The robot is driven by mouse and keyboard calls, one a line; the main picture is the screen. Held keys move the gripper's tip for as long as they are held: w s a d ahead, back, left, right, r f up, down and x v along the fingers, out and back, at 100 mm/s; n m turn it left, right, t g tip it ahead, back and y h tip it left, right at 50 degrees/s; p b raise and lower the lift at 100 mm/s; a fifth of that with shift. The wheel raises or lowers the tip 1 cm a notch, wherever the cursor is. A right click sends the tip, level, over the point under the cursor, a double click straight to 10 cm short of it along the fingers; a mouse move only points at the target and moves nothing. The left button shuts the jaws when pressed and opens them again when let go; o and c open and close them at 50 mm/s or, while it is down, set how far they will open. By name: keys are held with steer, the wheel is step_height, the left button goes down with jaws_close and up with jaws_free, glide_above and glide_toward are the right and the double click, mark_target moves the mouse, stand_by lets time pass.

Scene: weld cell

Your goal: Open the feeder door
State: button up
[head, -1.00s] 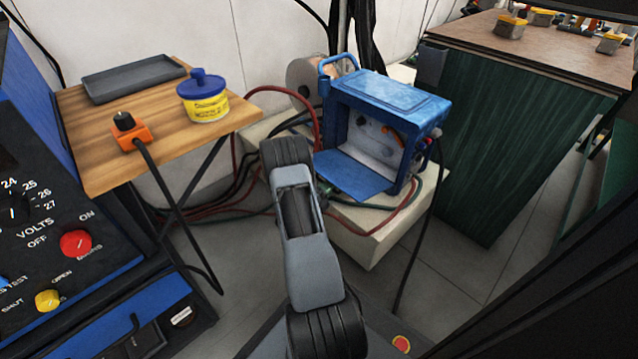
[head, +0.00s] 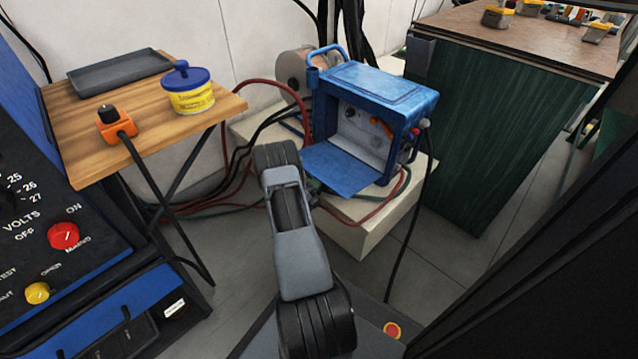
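The blue wire feeder (head: 385,92) stands on a pale block in the middle of the head view. Its near side is open and shows a light grey interior with dark round parts and an orange piece. The feeder door (head: 343,170) is a flat blue panel folded down and outward from the lower edge of the opening. My grey and black arm reaches up from the bottom, and its far black joint is just left of the door in the picture. My gripper is not visible, so I cannot tell whether it touches the door.
A wooden folding table (head: 150,125) at left holds a grey tray (head: 118,72), a yellow and blue tub (head: 189,92) and an orange-based item (head: 115,123). Cables run around the pale block (head: 355,238). A green-sided bench (head: 490,130) stands at right.

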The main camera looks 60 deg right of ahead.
steer(key=shift+o, duration=0.7)
steer(key=shift+w+a, duration=0.2)
steer(key=shift+w+a, duration=0.1)
steer(key=shift+a, duration=0.1)
steer(key=p+v, duration=0.3)
steer(key=v, duration=1)
steer(key=shift+a+f, duration=0.15)
steer(key=shift+a, duration=0.05)
